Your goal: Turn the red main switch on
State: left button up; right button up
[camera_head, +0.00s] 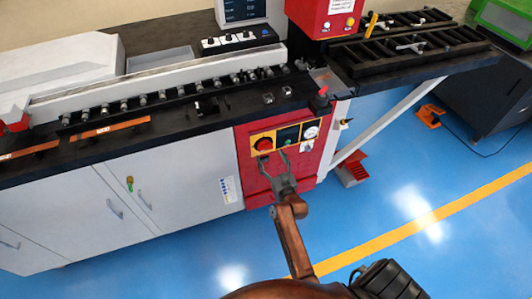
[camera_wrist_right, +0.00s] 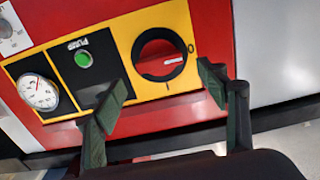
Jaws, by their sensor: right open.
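The red main switch (camera_head: 264,144) is a round red knob in a black ring on a yellow plate, on the red front panel (camera_head: 252,188) of the machine. In the right wrist view the switch (camera_wrist_right: 158,58) has a white mark pointing right, near the "0" label. My right gripper (camera_head: 271,164) is open and empty in front of the panel, just below the plate. In the right wrist view its fingers (camera_wrist_right: 163,85) are spread on either side of the switch's lower area; contact cannot be made out. My left gripper is not in view.
Beside the switch are a green button (camera_wrist_right: 83,59) on a black plate and a round gauge (camera_wrist_right: 39,92). A grey cabinet (camera_head: 190,180) stands left of the panel. A black roller table (camera_head: 410,50) extends at the right. Blue floor (camera_head: 400,200) is open in front.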

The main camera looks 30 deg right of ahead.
aim_at(266, 149)
jog(key=shift+b+x, duration=0.75)
jog(key=shift+x, duration=1.35)
jog(key=shift+c, duration=0.2)
jog(key=shift+f, duration=0.1)
jog(key=c, duration=1.1)
